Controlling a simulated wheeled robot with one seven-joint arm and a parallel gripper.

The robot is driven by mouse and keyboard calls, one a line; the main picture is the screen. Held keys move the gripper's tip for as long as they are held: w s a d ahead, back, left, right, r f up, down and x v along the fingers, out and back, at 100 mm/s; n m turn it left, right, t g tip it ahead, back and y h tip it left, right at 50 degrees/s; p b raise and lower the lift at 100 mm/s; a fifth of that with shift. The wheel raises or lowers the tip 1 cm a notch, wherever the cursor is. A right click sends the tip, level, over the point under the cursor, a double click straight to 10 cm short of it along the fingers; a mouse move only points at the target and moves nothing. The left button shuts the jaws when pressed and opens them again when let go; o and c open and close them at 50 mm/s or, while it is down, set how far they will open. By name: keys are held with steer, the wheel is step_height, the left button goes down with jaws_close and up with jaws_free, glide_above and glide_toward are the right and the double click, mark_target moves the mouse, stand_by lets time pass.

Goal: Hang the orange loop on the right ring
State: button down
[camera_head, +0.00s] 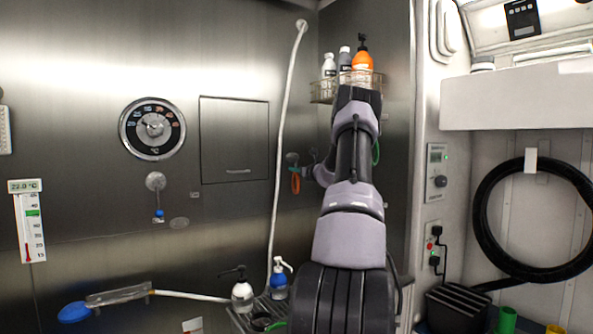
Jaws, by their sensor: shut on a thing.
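The orange loop (296,183) is a small upright oval near the back corner, just left of my arm. My gripper (294,160) is small and dark in this view and is shut on the loop, which hangs below it. The fingertips are too small to make out clearly. A green loop (377,152) shows partly at the right edge of my arm. I cannot make out the right ring; my arm covers much of the wall there. I cannot tell whether the orange loop touches the wall.
A wire shelf (322,91) with several bottles is above my arm. A white hose (281,130) runs down the wall left of the loop. Two pump bottles, one white (242,296) and one blue (279,287), stand below. A black hose coil (482,205) hangs at right.

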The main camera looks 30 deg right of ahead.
steer(key=c, duration=0.6)
jaws_free()
